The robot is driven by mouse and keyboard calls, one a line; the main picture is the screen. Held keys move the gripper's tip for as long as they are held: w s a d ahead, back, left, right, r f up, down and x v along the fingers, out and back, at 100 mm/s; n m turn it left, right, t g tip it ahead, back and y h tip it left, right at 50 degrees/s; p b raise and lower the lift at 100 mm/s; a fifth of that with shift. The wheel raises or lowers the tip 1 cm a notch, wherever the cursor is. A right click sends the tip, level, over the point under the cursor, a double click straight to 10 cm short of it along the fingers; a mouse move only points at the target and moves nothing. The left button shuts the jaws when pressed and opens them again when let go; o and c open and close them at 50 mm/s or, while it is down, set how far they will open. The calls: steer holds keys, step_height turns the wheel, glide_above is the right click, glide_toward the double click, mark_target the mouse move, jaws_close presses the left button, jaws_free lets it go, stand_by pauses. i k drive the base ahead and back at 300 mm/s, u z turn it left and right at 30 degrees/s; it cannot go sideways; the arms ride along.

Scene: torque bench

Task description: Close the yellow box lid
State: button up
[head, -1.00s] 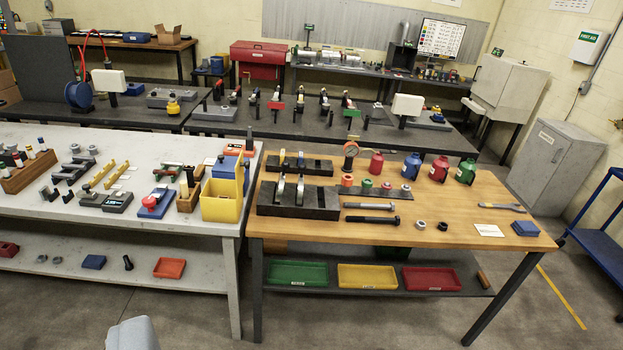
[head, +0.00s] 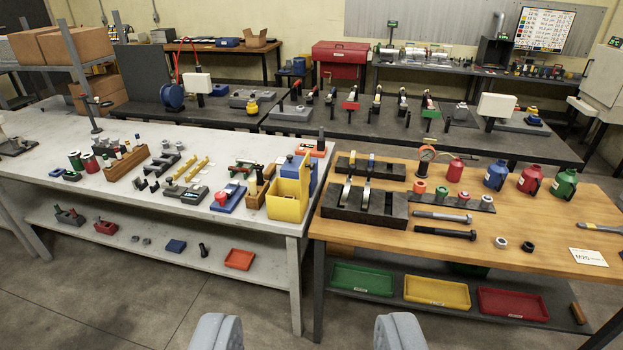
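The yellow box (head: 286,207) stands near the right front corner of the white table. Its lid (head: 304,178) stands raised at the box's right side, so the box is open. A blue thing is partly hidden behind it. My gripper (head: 308,335) shows at the bottom edge as two grey fingers spread wide apart. It is open and empty, over the floor in front of the tables and well short of the box.
The white table (head: 60,150) holds a wooden rack, yellow bars and small fixtures left of the box. A wooden table (head: 460,265) with black blocks, bolts and coloured bottles stands close on the right. Floor (head: 150,310) in front is clear.

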mark_target(305, 167)
steer(key=i, duration=1.65)
steer(key=u, duration=0.05)
steer(key=k, duration=0.6)
steer(key=z, duration=0.5)
steer(key=i, duration=1.2)
steer(key=u, duration=0.6)
